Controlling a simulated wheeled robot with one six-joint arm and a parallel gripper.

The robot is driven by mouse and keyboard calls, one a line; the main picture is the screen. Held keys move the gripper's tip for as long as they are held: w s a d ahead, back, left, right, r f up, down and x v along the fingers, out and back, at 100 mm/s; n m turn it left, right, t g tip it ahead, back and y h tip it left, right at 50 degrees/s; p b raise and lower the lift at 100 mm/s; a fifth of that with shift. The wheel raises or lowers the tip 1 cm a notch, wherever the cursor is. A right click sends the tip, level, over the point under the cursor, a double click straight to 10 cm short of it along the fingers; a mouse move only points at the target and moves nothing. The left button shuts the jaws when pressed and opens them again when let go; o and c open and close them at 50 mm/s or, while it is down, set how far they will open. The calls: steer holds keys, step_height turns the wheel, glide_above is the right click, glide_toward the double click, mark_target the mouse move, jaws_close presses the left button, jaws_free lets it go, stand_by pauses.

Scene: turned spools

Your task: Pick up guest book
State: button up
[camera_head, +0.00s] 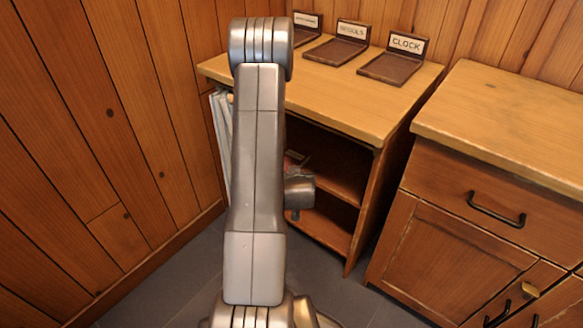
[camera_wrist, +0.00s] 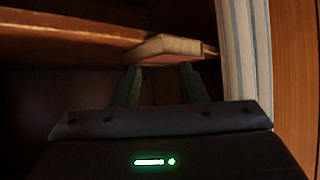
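A book with a pale cover or page edge (camera_wrist: 168,46) lies flat at the edge of a shelf in the wrist view; no title can be read, so I cannot confirm that it is the guest book. My gripper (camera_wrist: 162,74) is open, its two dark fingers apart with nothing seen between them. The fingertips point at the book from just below its near edge in the picture; whether they touch it I cannot tell. In the head view my arm hides most of the shelf opening, and the gripper's fingers cannot be made out there.
The wooden shelf unit (camera_head: 365,122) has open shelves and several labelled trays on top, one reading CLOCK (camera_head: 393,66). A drawer cabinet (camera_head: 470,210) stands at right, a plank wall at left.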

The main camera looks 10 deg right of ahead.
steer(key=o, duration=1.3)
steer(key=w+m+h, duration=0.1)
steer(key=w+r+m+h, duration=0.1)
steer(key=w+a+r+m+h, duration=0.1)
steer(key=h, duration=0.1)
steer(key=shift+w+r+t, duration=0.1)
steer(key=shift+w+t, duration=0.2)
steer(key=shift+w, duration=0.1)
steer(key=shift+c, duration=0.2)
steer(key=m+g+h, duration=0.3)
steer(key=m+h, duration=0.1)
steer(key=m, duration=0.1)
glide_toward(291, 162)
steer(key=x, duration=0.1)
steer(key=b+x, duration=0.1)
steer(key=x, duration=0.1)
steer(key=b+x, duration=0.1)
steer(key=x, duration=0.1)
steer(key=shift+w+a, duration=0.3)
steer(key=shift+a, duration=0.05)
steer(key=b+x, duration=0.1)
steer(key=x, duration=0.1)
steer(key=b+x, duration=0.1)
steer(key=x, duration=0.2)
steer(key=shift+a+f, duration=0.15)
steer(key=shift+f, duration=0.15)
steer(key=shift+w+d, duration=0.1)
steer(key=shift+d, duration=0.1)
